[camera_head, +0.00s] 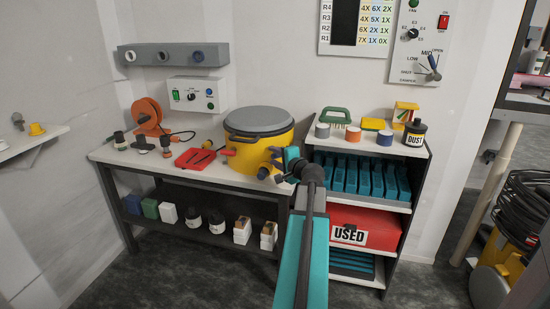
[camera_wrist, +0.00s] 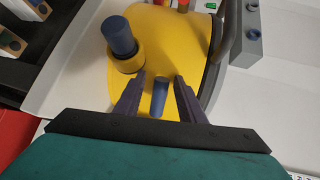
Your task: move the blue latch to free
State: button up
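The yellow drum (camera_head: 255,154) with a grey lid (camera_head: 259,120) stands at the right end of the bench. In the wrist view a small blue peg, seemingly the blue latch (camera_wrist: 160,97), stands out from the drum's yellow wall (camera_wrist: 182,40). My gripper (camera_wrist: 159,78) is open, with one finger on each side of the peg and a gap visible on both sides. In the head view my gripper (camera_head: 272,164) is at the drum's front right, where its fingers and the latch are hard to tell apart. A thicker blue cylinder (camera_wrist: 120,37) sits in a yellow collar to the left.
The bench (camera_head: 175,170) holds an orange reel (camera_head: 147,115) and a red tray (camera_head: 196,158). A shelf unit (camera_head: 408,210) with teal trays and a red "USED" box (camera_head: 362,229) stands close to the right of my arm.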

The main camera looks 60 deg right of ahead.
dwell(0.3)
jog(key=b+v, duration=0.1)
jog(key=v, duration=1)
jog(key=shift+s, duration=0.25)
jog(key=b+v, duration=0.2)
jog(key=b, duration=0.3)
jog(key=shift+b, duration=0.4)
jog(key=shift+s+a+r+b, duration=0.15)
jog(key=shift+b, duration=0.2)
